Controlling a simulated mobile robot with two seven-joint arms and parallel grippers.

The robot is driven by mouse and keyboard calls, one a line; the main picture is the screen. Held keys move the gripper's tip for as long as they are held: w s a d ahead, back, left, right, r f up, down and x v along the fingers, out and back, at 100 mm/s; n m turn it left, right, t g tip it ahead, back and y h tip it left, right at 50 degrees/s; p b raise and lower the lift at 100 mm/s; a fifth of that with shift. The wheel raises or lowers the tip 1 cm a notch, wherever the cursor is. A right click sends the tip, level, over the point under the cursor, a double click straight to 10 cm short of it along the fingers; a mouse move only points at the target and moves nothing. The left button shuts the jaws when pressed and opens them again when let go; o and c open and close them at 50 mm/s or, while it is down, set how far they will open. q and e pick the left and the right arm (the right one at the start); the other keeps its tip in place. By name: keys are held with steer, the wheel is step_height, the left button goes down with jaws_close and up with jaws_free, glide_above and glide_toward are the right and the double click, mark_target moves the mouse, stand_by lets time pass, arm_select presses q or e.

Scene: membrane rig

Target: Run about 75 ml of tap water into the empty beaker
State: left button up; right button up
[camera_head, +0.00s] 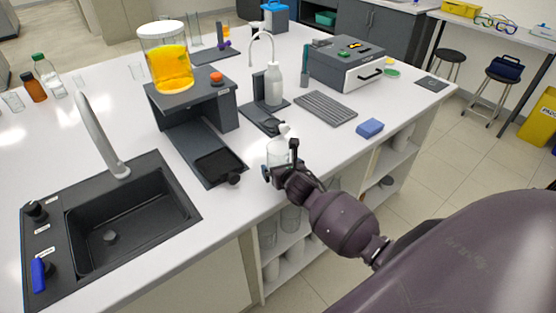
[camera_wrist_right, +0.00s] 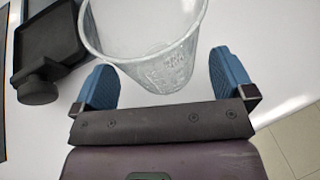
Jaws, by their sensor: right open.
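A clear glass beaker (camera_head: 278,150) stands near the front edge of the white bench. It also shows in the right wrist view (camera_wrist_right: 150,50), where it looks empty, with faint markings on its wall. My right gripper (camera_head: 281,172) is open at the beaker. In the wrist view its blue fingers (camera_wrist_right: 164,80) are on either side of the beaker's near part, with a gap visible on the right. The grey tap (camera_head: 101,135) arches at the black sink (camera_head: 110,225) on the left. A blue lever (camera_head: 38,275) and a dark knob (camera_head: 36,210) are on the sink's left rim. My left gripper is out of view.
A stand with a yellow-filled vessel (camera_head: 170,65) and a dark tray (camera_head: 218,166) is between the sink and the beaker. A white bottle (camera_head: 273,84) stands behind the beaker. A ribbed mat (camera_head: 325,107), a blue sponge (camera_head: 369,128) and a grey instrument (camera_head: 345,65) are to the right.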

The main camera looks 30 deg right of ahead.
steer(key=shift+w+f, duration=0.15)
steer(key=shift+w, duration=0.2)
steer(key=shift+c, duration=0.5)
steer(key=c, duration=0.9)
steer(key=shift+d, duration=0.1)
step_height(320, 180, up, 20)
steer(key=shift+r, duration=0.1)
